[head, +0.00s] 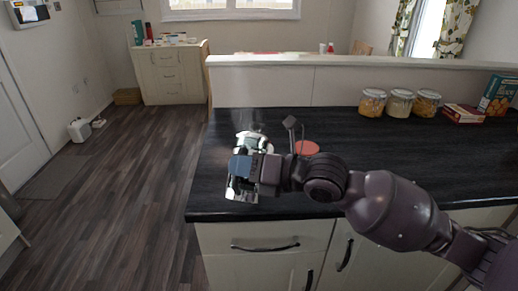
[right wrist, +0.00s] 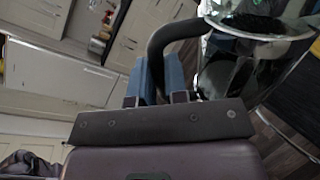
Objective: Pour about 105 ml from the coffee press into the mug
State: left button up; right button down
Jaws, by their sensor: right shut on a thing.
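The coffee press (head: 243,190), glass and shiny metal, is at the left end of the dark counter. My right gripper (head: 254,168) is shut on it. In the right wrist view, the press (right wrist: 275,45) fills the upper right, and its black curved handle (right wrist: 168,35) runs down to the blue-grey fingers of my right gripper (right wrist: 160,82). I cannot tell how far the press is tilted or whether it touches the counter. I cannot make out the mug with certainty; my right arm hides part of the counter. My left gripper is out of view.
A flat reddish round thing (head: 306,147) lies on the counter (head: 330,125) behind my right arm. Several jars (head: 399,103) and boxes (head: 497,95) stand at the back right. The counter ends just left of the press, with floor beyond.

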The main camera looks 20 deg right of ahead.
aim_at(237, 184)
jog(key=shift+s+a+f+n+b, duration=0.15)
jog(key=shift+f+n+b, duration=0.1)
jog(key=shift+f, duration=0.15)
jog(key=shift+s+a+f+n+b, duration=0.15)
jog(key=shift+f+n+b, duration=0.1)
jog(key=shift+f, duration=0.15)
jog(key=shift+s+a+f+n+t, duration=0.15)
jog(key=shift+s+a+f+n, duration=0.05)
jog(key=shift+s+n, duration=0.2)
jog(key=shift+s+a+f+n+t, duration=0.15)
jog(key=shift+s+a+f+n, duration=0.05)
jog(key=shift+s+n, duration=0.2)
jog(key=shift+s+a+f+n, duration=0.4)
jog(key=shift+s+f+n, duration=0.2)
jog(key=shift+f+n, duration=0.2)
jog(key=shift+s+a+f+n+t+y+b, duration=0.15)
jog(key=shift+s+f+n+t+b, duration=0.1)
jog(key=shift+f+n, duration=0.4)
jog(key=shift+s+a+f+n+t+y+b, duration=0.1)
jog(key=shift+s+a+f+n+t+b, duration=0.15)
jog(key=shift+f+n, duration=0.3)
jog(key=shift+s+a+f+n+t+y+b, duration=0.1)
jog(key=shift+s+f+n+b, duration=0.15)
jog(key=shift+f+n, duration=0.4)
jog(key=shift+r, duration=0.1)
